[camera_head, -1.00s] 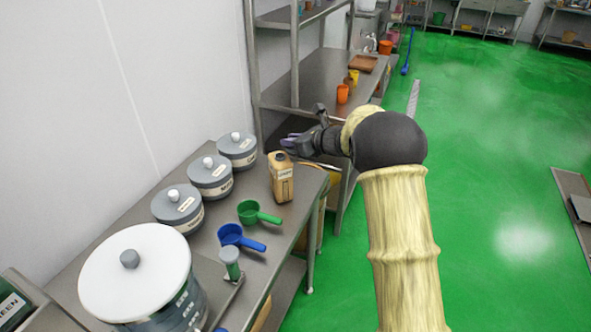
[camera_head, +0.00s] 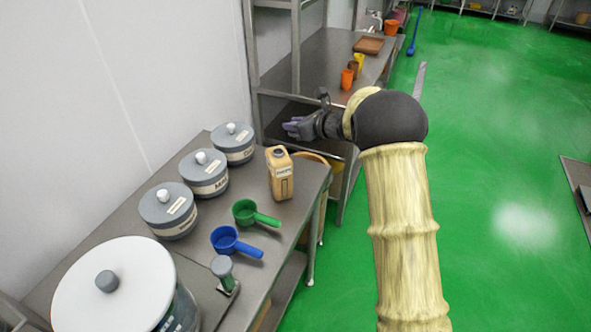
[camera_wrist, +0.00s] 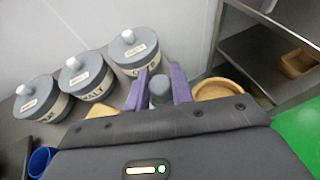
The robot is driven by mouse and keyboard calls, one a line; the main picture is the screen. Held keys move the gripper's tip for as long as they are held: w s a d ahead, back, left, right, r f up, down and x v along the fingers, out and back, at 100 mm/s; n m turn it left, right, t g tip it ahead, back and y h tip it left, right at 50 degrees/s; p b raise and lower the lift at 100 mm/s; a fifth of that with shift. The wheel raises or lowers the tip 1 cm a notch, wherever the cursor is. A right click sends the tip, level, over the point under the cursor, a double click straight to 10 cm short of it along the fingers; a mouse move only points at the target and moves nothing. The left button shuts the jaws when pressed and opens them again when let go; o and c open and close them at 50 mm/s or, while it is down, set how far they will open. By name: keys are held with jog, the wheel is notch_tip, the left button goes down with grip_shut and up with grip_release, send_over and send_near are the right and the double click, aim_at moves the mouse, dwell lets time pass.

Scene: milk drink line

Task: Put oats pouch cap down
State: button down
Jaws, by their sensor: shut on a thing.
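The oats pouch (camera_head: 281,178) is a tan, carton-like container standing upright near the far right corner of the steel table, with a dark ring at its top. In the wrist view, a tan patch (camera_wrist: 101,111) at the left, partly behind my gripper, looks like its top. My gripper (camera_head: 290,127) is beyond the pouch, apart from it, near the shelf rack. In the wrist view its purple fingers (camera_wrist: 160,88) are shut on a dark grey round cap (camera_wrist: 160,92). The cap's lower part is hidden by the gripper body.
Three grey lidded jars (camera_head: 168,212) line the wall side of the table (camera_head: 205,242). A green scoop (camera_head: 245,212) and a blue scoop (camera_head: 226,240) lie in front. A large white-lidded pot (camera_head: 110,285) stands nearer. A round tan container (camera_wrist: 216,89) is right of the fingers.

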notch_tip(320, 180, down, 4)
jog(key=shift+f+b, duration=0.25)
jog(key=shift+b, duration=0.1)
jog(key=shift+f, duration=0.1)
notch_tip(320, 180, down, 6)
jog(key=shift+f+p, duration=0.1)
jog(key=shift+p, duration=0.25)
jog(key=shift+f, duration=1.8)
jog(key=shift+f, duration=0.15)
jog(key=c, duration=1.2)
grip_release()
